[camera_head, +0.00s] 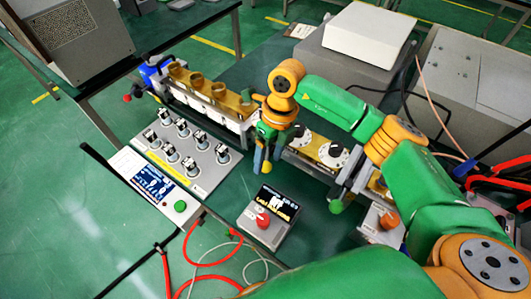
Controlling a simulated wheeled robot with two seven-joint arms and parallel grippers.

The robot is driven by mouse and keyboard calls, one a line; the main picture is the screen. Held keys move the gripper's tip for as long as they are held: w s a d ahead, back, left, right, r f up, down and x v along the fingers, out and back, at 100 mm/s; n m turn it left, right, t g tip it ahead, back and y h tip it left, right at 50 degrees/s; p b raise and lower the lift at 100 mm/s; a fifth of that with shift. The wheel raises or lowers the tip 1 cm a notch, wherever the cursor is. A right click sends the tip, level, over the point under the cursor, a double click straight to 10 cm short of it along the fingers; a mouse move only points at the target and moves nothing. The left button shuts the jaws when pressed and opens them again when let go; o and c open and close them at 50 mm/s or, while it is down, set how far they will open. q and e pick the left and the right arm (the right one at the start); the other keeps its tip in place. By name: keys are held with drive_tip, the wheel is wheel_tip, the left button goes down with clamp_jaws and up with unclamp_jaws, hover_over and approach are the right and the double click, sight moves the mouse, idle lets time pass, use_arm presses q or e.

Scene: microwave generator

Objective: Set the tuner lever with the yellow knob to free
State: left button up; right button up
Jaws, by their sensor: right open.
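My right arm reaches in from the right, and its gripper (262,155) points down in front of the waveguide row. It is open. A small yellow piece (267,168) shows at its fingertips. I cannot tell whether this is the yellow knob or part of a finger, nor whether they touch. The tuner lever itself and its free mark are hidden or too small to make out. My left gripper is not in view.
The brass-topped waveguide section (205,92) stands at the back left. A panel with several switches (187,146), a display box with a red button (270,218), a green ball knob (336,207) and an orange knob (389,220) are nearby. Red cables (205,262) lie in front.

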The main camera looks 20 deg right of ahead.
wheel_tip(320, 180, down, 2)
drive_tip(key=shift+a, duration=0.15)
drive_tip(key=shift+w+f, duration=0.35)
drive_tip(key=shift+w, duration=0.05)
drive_tip(key=shift+s+r, duration=0.15)
drive_tip(key=shift+s, duration=0.05)
clamp_jaws()
drive_tip(key=shift+w+r, duration=0.1)
idle(0.6)
